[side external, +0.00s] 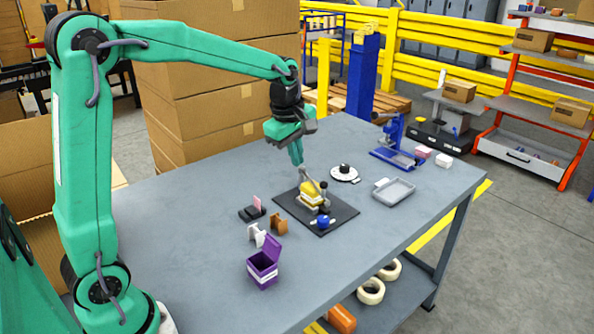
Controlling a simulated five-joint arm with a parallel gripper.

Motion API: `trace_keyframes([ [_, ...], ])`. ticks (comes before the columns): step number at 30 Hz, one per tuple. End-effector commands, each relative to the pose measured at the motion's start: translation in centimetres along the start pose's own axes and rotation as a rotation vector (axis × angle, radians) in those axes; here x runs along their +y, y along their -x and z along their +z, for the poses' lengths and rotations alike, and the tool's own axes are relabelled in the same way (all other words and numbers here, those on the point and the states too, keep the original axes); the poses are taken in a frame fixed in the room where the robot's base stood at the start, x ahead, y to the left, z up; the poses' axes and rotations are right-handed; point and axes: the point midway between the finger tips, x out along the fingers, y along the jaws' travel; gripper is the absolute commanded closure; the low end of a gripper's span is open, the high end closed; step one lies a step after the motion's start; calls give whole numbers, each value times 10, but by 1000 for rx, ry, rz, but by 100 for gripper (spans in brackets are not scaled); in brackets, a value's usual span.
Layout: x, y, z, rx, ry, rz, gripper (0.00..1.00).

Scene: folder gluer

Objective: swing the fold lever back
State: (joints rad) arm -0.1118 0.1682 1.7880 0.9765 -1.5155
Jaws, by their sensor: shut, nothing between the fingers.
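The folder gluer fixture stands on a dark square base plate (338,223) in the middle of the table. It carries a yellow block or carton (312,194) with grey metal parts around it. A grey upright bar that looks like the fold lever (304,179) rises at its far left side; its exact tilt is too small to tell. A blue round knob (323,221) sits at the near side. My gripper (297,162) points down, shut and empty, just above the top of that bar. I cannot tell whether the fingers touch it.
A purple open box (264,262), white (257,235) and brown (279,224) holders, and a dark stand with a pink card (253,209) lie left of the plate. A grey tray (394,192), white dial (344,173) and blue press (396,146) stand right. The left tabletop is clear.

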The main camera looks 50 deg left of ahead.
Motion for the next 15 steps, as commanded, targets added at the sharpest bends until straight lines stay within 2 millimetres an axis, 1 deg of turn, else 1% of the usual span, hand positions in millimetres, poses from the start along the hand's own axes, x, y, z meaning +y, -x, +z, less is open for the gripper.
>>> trace_keyframes([
  [3,1,-6,-3,1,172,3,100],
  [15,4,-26,-13,1,761,15,100],
])
